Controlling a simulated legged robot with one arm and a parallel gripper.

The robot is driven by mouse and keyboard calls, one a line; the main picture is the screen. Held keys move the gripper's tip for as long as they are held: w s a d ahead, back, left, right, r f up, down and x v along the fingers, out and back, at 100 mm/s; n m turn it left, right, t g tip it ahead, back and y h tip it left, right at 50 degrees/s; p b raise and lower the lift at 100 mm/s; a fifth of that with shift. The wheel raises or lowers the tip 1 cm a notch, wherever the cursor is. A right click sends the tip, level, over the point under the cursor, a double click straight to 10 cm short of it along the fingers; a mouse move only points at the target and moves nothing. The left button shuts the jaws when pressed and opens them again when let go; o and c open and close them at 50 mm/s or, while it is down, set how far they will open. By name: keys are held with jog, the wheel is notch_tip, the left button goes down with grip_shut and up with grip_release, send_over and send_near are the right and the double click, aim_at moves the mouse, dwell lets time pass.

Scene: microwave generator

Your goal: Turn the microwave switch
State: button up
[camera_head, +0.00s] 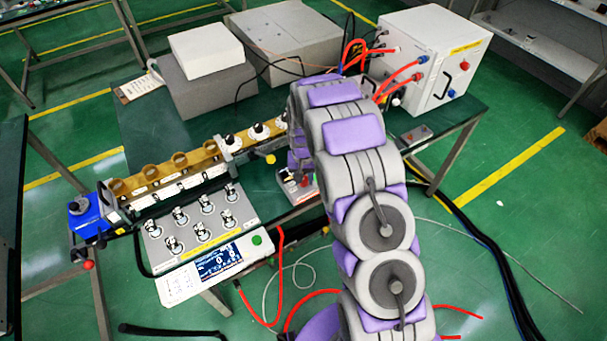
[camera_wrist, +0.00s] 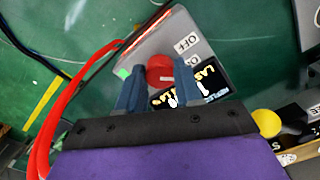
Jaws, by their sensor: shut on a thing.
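The switch is a red round knob (camera_wrist: 160,70) on a grey box (camera_wrist: 150,45) with OFF and other labels, in the wrist view. My gripper (camera_wrist: 158,80) has its two blue-grey fingers on either side of the knob and is shut on it. In the head view, the grey switch box (camera_head: 299,188) shows in part near the table's front edge, just left of my arm. My arm hides the fingers and most of the box there.
A brass-coloured waveguide (camera_head: 170,172) with black knobs runs along the table to the left. A grey meter with a screen (camera_head: 220,260) stands in front of it. Red hoses (camera_wrist: 70,105) pass left of the switch box. A white cabinet (camera_head: 433,62) stands at the back right.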

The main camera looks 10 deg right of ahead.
jog(key=n+p, duration=0.2)
jog(key=n, duration=0.2)
jog(key=shift+r+n, duration=0.1)
jog(key=shift+n, duration=0.2)
jog(key=n+p, duration=0.1)
jog(key=n, duration=0.3)
jog(key=shift+d+p, duration=0.1)
jog(key=shift+p, duration=0.3)
jog(key=shift+n, duration=0.3)
jog(key=o, duration=1)
jog(key=shift+o, duration=0.2)
notch_tip(320, 180, up, 17)
jog(key=p, duration=0.1)
jog(key=shift+p, duration=0.4)
